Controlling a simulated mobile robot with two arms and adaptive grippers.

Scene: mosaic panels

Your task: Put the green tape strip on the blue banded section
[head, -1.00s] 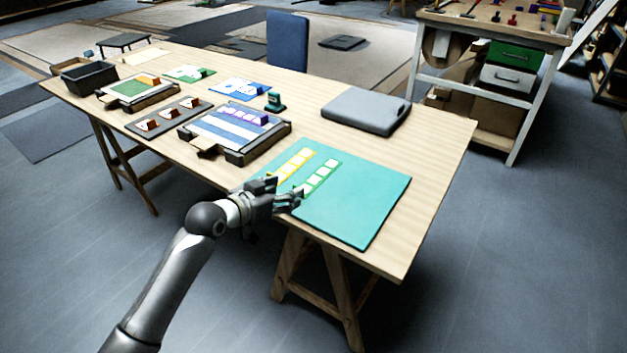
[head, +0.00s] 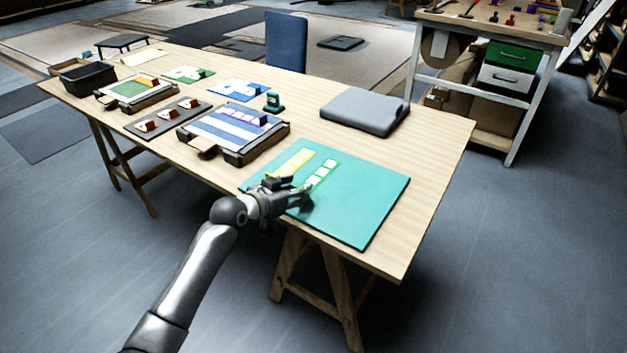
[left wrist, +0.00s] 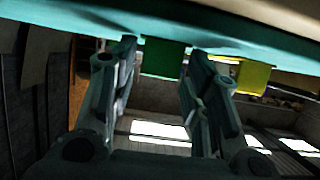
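The green tape strip (head: 322,174) lies on the teal mat (head: 367,204), with pale squares along it. My left gripper (head: 299,188) is at its near end, over the mat's left front part, and partly hides that end. In the left wrist view a green end piece (left wrist: 163,59) shows between the two spread fingers, with gaps at its sides. The blue banded section is on the framed panel (head: 222,131) with blue and white bands, to the left of the mat. A purple strip (head: 240,116) lies on that panel. My right gripper is out of view.
A yellow strip (head: 297,161) lies left of the green one; its end also shows in the left wrist view (left wrist: 253,77). A grey case (head: 365,112) lies behind the mat. A dark green object (head: 273,102) stands behind the banded panel. The mat's right part is clear.

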